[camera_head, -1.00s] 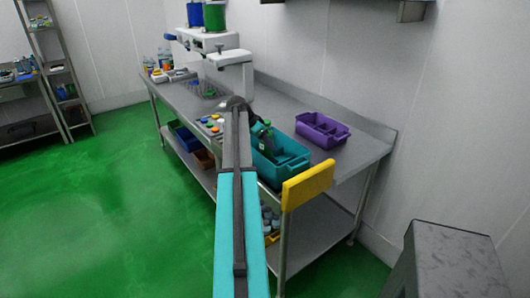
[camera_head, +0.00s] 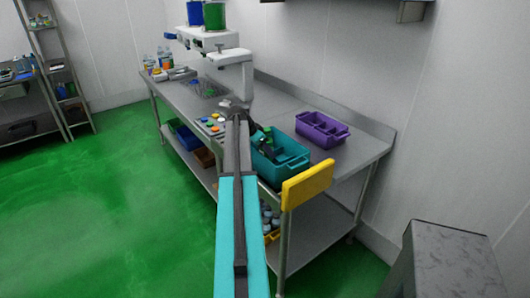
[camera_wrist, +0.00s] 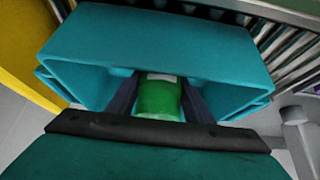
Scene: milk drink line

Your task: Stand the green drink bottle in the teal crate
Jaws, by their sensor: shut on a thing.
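The teal crate (camera_head: 287,172) stands on the steel table, near the table's front end. My gripper (camera_head: 263,140) reaches down into it, toward its left end. The green drink bottle (camera_head: 267,150) shows only partly in the head view, low inside the crate. In the wrist view, the dark fingers of my gripper (camera_wrist: 160,100) are shut on the green bottle (camera_wrist: 160,97), one on each side. The walls of the teal crate (camera_wrist: 160,45) show beyond and beside it. The bottle's base is hidden, so I cannot tell whether it touches the crate floor.
A purple divided crate (camera_head: 306,126) stands behind the teal one. A yellow panel (camera_head: 307,186) is at the table's front corner. A tray of coloured caps (camera_head: 211,125) lies left of my arm. A white machine (camera_head: 228,57) stands farther back. Bare tabletop (camera_head: 352,150) lies at right.

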